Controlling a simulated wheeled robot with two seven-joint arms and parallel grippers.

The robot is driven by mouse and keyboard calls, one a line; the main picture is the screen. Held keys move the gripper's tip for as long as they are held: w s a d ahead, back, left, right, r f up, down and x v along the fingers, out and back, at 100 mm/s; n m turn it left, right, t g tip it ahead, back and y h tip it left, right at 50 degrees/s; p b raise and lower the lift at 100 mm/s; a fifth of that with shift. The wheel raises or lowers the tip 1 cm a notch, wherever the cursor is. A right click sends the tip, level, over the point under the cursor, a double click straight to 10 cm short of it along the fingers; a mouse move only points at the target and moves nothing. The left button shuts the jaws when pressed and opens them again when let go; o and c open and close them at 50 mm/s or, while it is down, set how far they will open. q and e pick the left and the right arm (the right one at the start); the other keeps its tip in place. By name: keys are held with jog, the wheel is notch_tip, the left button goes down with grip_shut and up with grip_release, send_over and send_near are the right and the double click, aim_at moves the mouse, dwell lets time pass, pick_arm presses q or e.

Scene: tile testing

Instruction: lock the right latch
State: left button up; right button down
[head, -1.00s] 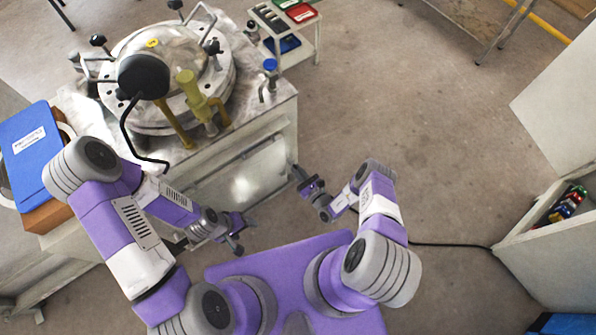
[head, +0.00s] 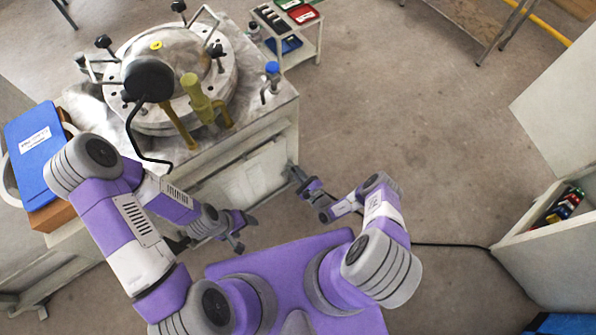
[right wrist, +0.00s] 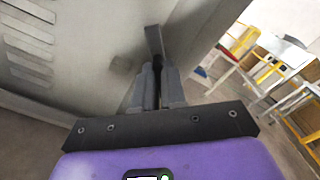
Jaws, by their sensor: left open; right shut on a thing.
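My right gripper (head: 298,178) is at the right front corner of the grey machine cabinet. In the right wrist view its two fingers (right wrist: 158,88) are shut on a flat grey latch handle (right wrist: 154,42), which stands up between the fingertips beside the pale cabinet wall. The lower part of the handle is hidden by the fingers. In the head view the latch is too small to make out. My left gripper (head: 243,229) is open and empty, in front of the cabinet and clear of it.
The cabinet (head: 262,140) carries a round metal chamber (head: 143,118) with a glass-like dome and yellow-green fittings. A blue binder (head: 30,150) lies at left. A small cart (head: 298,52) stands behind.

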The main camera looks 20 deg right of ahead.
pick_arm(q)
jog(key=shift+r+p, duration=0.55)
jog(key=shift+r, duration=0.1)
pick_arm(e)
jog(key=shift+a+f+n, duration=0.1)
jog(key=shift+f+n, duration=0.1)
jog(key=shift+n, duration=2.25)
jog(key=shift+f+n, duration=0.2)
jog(key=shift+n, duration=2.25)
jog(key=c, duration=1.2)
grip_release()
jog(key=shift+s, duration=0.2)
